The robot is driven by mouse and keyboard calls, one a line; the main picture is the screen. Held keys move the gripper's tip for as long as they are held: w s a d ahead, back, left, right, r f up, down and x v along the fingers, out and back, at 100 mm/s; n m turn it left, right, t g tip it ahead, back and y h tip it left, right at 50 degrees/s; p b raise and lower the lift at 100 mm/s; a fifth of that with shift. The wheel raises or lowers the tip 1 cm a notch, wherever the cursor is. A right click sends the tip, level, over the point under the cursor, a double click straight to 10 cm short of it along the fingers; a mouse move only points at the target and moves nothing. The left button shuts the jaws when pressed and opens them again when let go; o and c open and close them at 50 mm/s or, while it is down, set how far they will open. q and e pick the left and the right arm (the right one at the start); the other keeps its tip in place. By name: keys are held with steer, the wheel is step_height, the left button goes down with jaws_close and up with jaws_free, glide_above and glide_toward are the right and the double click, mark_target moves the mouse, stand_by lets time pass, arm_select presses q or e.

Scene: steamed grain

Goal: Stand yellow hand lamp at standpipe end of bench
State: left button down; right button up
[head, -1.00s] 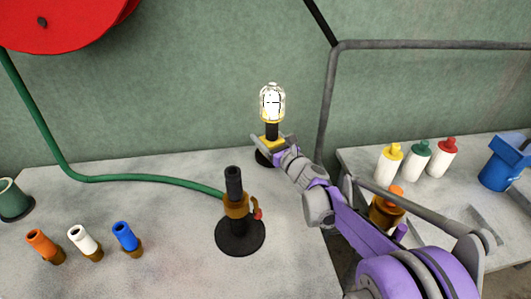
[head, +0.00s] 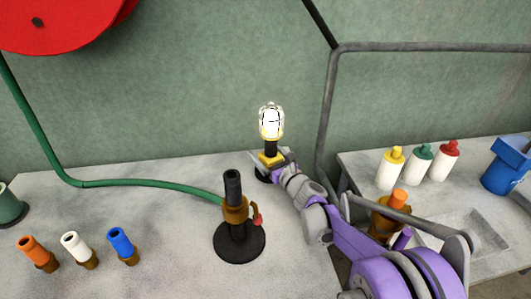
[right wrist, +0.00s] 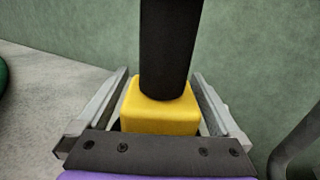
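The yellow hand lamp (head: 271,121) stands upright near the back right of the left bench, with a lit caged head, black neck and yellow block. My right gripper (head: 272,162) has its fingers on both sides of the yellow block, which also shows in the right wrist view (right wrist: 160,108); it appears shut on it. The lamp's dark base is mostly hidden, so I cannot tell if it touches the bench. A black upright pipe (head: 233,188) with a brass collar and red lever stands on a round base, nearer and to the left. My left gripper is out of view.
A green hose (head: 140,183) runs to the upright pipe from below a red reel (head: 60,20). Orange, white and blue nozzles (head: 122,243) stand at front left. A grey wall pipe (head: 328,110) rises beyond the bench's right end. Bottles (head: 390,172) stand on the right bench.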

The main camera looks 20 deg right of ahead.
mark_target(276, 162)
steer(key=shift+r, duration=0.15)
steer(key=shift+s+d, duration=0.1)
steer(key=shift+s, duration=0.15)
steer(key=s, duration=0.3)
steer(key=s+d+p, duration=0.1)
steer(key=s, duration=0.6)
steer(key=shift+s+d+p, duration=0.2)
steer(key=shift+s+p, duration=0.1)
steer(key=shift+p, duration=0.1)
steer(key=shift+s, duration=0.4)
steer(key=shift+c, duration=0.3)
stand_by(0.3)
